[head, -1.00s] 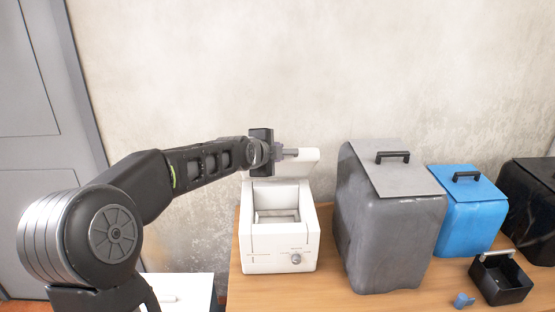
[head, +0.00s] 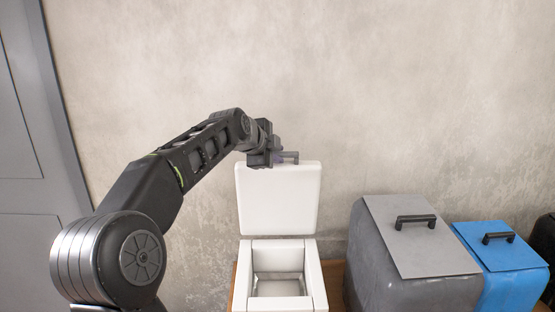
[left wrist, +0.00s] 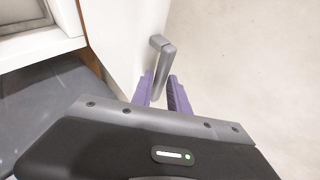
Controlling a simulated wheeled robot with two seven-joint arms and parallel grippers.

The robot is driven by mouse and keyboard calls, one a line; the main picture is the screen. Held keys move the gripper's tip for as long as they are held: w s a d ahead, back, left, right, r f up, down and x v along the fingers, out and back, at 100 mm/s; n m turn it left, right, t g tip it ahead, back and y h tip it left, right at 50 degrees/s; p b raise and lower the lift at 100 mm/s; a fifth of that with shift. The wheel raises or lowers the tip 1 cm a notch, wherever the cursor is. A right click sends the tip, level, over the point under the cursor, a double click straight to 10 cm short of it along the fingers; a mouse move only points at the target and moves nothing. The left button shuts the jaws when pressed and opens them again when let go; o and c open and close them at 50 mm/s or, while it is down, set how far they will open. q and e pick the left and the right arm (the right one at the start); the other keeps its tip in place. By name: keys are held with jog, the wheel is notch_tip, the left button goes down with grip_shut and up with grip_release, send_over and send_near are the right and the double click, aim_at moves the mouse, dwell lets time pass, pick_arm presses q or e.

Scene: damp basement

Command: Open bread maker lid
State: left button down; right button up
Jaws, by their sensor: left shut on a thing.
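The white bread maker (head: 317,275) stands on the wooden table with its inner chamber exposed. Its lid (head: 278,205) stands about upright at the back, showing its flat white inner face. My left gripper (head: 278,157) is at the lid's upper edge, shut on the grey lid handle (head: 291,155). In the left wrist view the handle (left wrist: 164,62) runs down between the purple fingers of my left gripper (left wrist: 163,92), beside the white lid (left wrist: 122,40). My right gripper is not in view.
A grey lidded bin (head: 385,270) stands right of the bread maker, with a blue lidded bin (head: 502,275) beyond it. A dark bin (head: 546,237) is cut off at the right edge. The concrete wall (head: 400,90) is close behind the lid.

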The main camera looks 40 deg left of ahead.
pick_arm(q)
jog(key=shift+w+a+r, duration=0.15)
jog(key=shift+w+a, duration=0.15)
jog(key=shift+w, duration=0.05)
jog(key=c, duration=1.7)
grip_release()
jog(key=shift+s+d+r+b, duration=0.1)
jog(key=shift+s+r+b, duration=0.2)
jog(key=shift+s, duration=0.2)
jog(key=b+v, duration=0.1)
jog(key=v, duration=0.5)
jog(key=shift+s+r+b, duration=0.2)
jog(key=shift+s+b, duration=0.1)
jog(key=shift+b, duration=0.1)
jog(key=shift+f, duration=0.1)
